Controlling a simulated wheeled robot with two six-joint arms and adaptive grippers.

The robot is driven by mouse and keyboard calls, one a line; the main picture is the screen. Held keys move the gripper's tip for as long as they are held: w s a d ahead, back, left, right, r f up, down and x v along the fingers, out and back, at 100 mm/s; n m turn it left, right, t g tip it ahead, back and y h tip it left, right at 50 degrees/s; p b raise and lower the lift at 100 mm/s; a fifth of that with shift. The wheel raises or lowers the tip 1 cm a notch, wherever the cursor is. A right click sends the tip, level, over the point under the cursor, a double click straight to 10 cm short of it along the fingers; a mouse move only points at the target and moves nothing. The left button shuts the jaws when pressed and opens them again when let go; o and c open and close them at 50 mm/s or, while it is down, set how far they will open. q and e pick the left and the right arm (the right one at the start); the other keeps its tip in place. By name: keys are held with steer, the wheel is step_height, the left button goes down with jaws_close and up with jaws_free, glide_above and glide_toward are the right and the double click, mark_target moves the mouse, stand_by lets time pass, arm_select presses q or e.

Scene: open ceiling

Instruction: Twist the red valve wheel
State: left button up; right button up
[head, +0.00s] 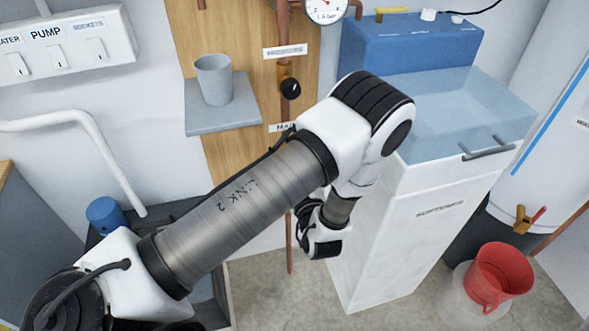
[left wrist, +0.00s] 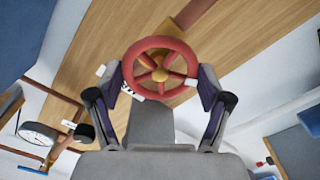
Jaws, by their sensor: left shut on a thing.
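The red valve wheel (left wrist: 160,73) has spokes and a brass-coloured hub, and it faces the camera in the left wrist view. My left gripper (left wrist: 160,84) has a finger on each side of the wheel and is shut on its rim. In the head view my left arm reaches across the middle and hides the wheel and the fingertips. My right gripper is in neither view.
A grey cup (head: 213,79) stands on a small grey shelf (head: 222,117) on the wooden board. A white softener cabinet (head: 412,230) stands right of my arm. A red bucket (head: 499,273) is at the lower right. A pressure gauge (head: 326,10) is at the top.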

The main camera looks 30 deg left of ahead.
arm_select(q)
steer(key=shift+w+n+b, duration=0.1)
steer(key=shift+n+b, duration=2.65)
steer(key=shift+n, duration=9.15)
steer(key=o, duration=1.1)
steer(key=shift+f, duration=0.1)
